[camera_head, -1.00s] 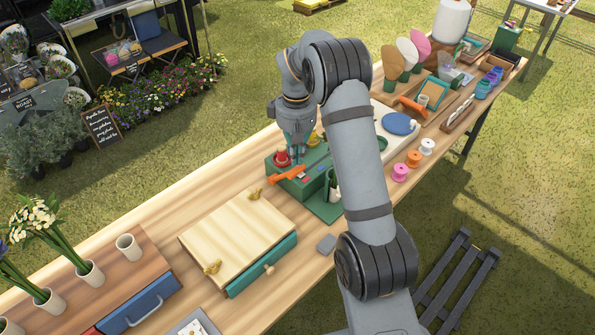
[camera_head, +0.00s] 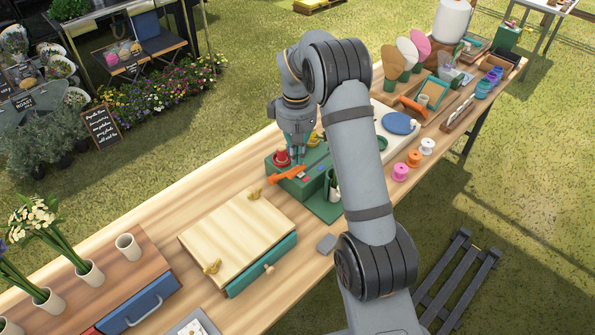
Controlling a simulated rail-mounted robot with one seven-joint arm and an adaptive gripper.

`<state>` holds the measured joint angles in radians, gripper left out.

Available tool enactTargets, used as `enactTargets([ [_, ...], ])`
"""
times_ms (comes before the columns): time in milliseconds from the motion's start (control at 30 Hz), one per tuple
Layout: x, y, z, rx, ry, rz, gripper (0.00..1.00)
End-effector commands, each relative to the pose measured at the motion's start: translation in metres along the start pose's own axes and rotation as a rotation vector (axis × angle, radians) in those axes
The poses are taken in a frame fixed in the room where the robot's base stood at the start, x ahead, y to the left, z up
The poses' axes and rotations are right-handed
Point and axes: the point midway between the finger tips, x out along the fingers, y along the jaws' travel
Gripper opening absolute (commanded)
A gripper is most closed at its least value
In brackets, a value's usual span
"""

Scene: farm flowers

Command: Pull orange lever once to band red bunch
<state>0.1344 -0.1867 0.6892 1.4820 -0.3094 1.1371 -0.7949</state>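The orange lever (camera_head: 286,174) sticks out to the left from the front of a green banding machine (camera_head: 313,180) at mid-table. A red round piece (camera_head: 282,158) sits on the machine just behind the lever; I cannot tell whether it is the red bunch. A cup with green stems (camera_head: 333,190) stands at the machine's right, partly behind my arm. My gripper (camera_head: 298,158) points down right above the lever's right part, close to it. Whether its fingers touch the lever, or are open or shut, is too small to tell.
A wooden box with a teal drawer (camera_head: 262,268) stands left of the machine. Spools (camera_head: 400,172) and a blue disc (camera_head: 399,123) lie to the right. A small grey block (camera_head: 326,243) lies near the front edge. Bare tabletop (camera_head: 165,215) lies at the back left.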

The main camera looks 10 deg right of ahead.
Motion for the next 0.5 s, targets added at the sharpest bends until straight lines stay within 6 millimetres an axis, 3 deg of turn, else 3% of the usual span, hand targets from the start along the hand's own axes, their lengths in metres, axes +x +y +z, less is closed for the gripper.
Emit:
enactTargets([
  [500,0.021,0.000,0.000,0.000,0.000,0.000,0.00],
])
